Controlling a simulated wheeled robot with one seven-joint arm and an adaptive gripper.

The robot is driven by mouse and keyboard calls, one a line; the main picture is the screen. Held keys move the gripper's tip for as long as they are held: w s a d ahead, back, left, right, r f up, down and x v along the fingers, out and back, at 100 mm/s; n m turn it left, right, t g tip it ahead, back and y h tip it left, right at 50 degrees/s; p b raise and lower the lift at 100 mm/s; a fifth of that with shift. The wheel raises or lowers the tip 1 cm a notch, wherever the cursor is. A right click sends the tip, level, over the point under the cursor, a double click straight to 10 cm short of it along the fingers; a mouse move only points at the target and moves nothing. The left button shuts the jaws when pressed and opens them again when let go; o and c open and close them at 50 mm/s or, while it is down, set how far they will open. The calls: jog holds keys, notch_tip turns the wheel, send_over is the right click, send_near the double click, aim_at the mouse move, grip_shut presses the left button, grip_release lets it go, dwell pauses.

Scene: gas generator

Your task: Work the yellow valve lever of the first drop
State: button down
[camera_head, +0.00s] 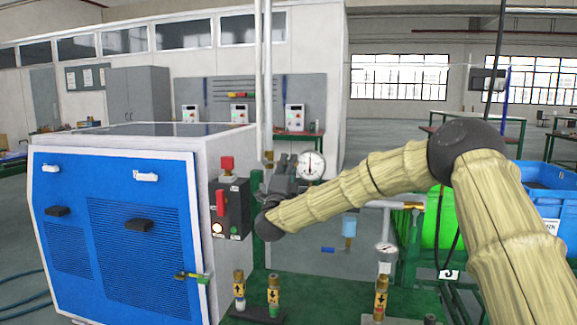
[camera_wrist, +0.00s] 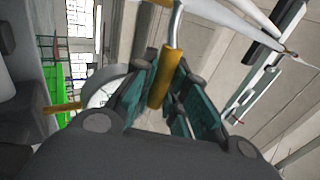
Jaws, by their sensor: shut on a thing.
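My gripper (camera_head: 281,170) is at the foot of the white vertical drop pipe (camera_head: 267,75), left of a round pressure gauge (camera_head: 312,165). In the wrist view its dark green finger pads (camera_wrist: 160,92) stand on both sides of a yellow-orange bar (camera_wrist: 167,78), which looks like the valve lever. The gripper is shut on this bar. A grey bent rod or pipe runs up from the bar's far end. In the head view my gripper hides the lever and most of the valve. The lever's exact angle cannot be told.
The blue and white generator cabinet (camera_head: 120,235) stands close on the left, with a dark control box (camera_head: 231,208) beside my gripper. Brass valves (camera_head: 381,297) stand on the green bench below. Green (camera_head: 437,225) and blue bins (camera_head: 555,215) are at the right.

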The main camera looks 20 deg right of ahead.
jog(key=c, duration=1.4)
grip_release()
jog(key=shift+d+f, duration=0.1)
jog(key=shift+f, duration=0.05)
